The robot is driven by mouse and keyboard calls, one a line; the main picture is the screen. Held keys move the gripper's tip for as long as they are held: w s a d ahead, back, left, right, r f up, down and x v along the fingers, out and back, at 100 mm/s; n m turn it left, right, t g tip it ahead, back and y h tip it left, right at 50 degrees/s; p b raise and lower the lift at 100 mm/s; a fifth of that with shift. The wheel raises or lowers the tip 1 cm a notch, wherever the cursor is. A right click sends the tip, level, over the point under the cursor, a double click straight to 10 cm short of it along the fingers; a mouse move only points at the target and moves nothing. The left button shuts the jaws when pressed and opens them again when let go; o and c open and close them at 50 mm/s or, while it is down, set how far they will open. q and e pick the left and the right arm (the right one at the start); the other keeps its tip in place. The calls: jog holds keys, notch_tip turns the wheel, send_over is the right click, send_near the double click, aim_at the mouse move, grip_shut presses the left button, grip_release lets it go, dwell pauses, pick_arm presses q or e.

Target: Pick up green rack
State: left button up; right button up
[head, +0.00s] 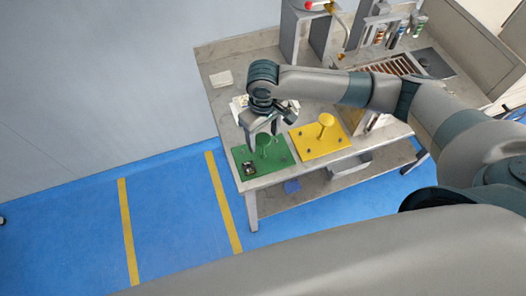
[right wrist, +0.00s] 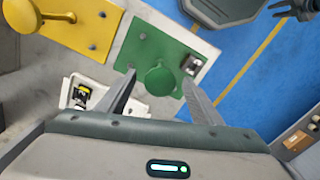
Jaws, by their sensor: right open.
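The green rack (head: 278,163) is a flat green plate with a round-topped green post, lying at the front left corner of the table in the head view. In the right wrist view the green rack (right wrist: 150,48) lies beyond the fingers, with its round knob between and just ahead of them. A small dark and metallic part sits near one edge of the plate. My right gripper (head: 262,140) is open above the green rack, and its fingers (right wrist: 158,88) show apart and empty in the right wrist view.
A yellow rack (head: 322,139) with a similar post lies beside the green one. A white sheet or tray (right wrist: 85,92) with small parts lies behind it. Machinery (head: 312,30) stands at the table's back. Blue floor (head: 170,200) is clear at left.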

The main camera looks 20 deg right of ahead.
jog(key=shift+f, duration=1)
grip_shut()
jog(key=shift+r, duration=0.2)
